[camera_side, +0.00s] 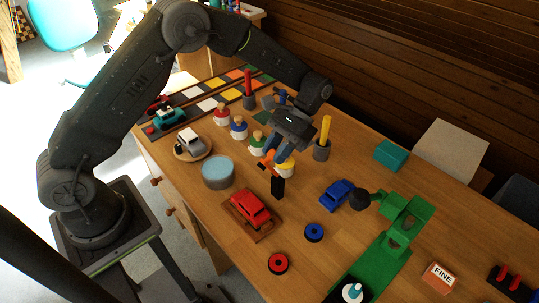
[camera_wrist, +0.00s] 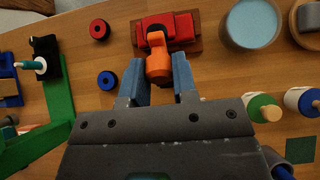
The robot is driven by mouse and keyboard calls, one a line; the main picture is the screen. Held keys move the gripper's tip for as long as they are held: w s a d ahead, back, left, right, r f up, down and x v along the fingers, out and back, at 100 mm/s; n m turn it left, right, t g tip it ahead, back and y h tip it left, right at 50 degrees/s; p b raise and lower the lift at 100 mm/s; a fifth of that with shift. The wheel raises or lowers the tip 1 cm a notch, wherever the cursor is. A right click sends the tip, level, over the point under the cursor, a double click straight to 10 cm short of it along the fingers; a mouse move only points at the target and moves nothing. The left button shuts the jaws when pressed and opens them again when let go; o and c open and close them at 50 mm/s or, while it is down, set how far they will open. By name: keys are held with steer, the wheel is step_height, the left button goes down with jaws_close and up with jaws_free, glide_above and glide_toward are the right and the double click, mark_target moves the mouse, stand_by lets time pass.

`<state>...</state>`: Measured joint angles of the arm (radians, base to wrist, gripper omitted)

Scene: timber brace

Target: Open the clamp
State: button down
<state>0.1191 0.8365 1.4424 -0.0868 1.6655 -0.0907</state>
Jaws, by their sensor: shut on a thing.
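My gripper (camera_side: 277,160) is shut on an orange tool (camera_side: 268,161) with a black lower end, held above the table near the red car. The wrist view shows the orange tool (camera_wrist: 158,68) between my two bluish fingers (camera_wrist: 158,78). A green frame with a black round knob (camera_side: 359,200), which looks like the clamp (camera_side: 404,212), stands at the right of the side view, apart from my gripper. Its green parts (camera_wrist: 58,105) also show at the left of the wrist view. I cannot tell whether its jaws are open or shut.
A blue-topped tin (camera_side: 218,174) and several paint bottles (camera_side: 239,128) stand left of my gripper.

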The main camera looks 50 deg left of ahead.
steer(key=shift+w+f, duration=0.1)
steer(key=shift+w, duration=0.55)
steer(key=c, duration=0.9)
jaws_free()
steer(key=v, duration=0.7)
steer(key=shift+r, duration=0.2)
steer(key=shift+w, duration=0.1)
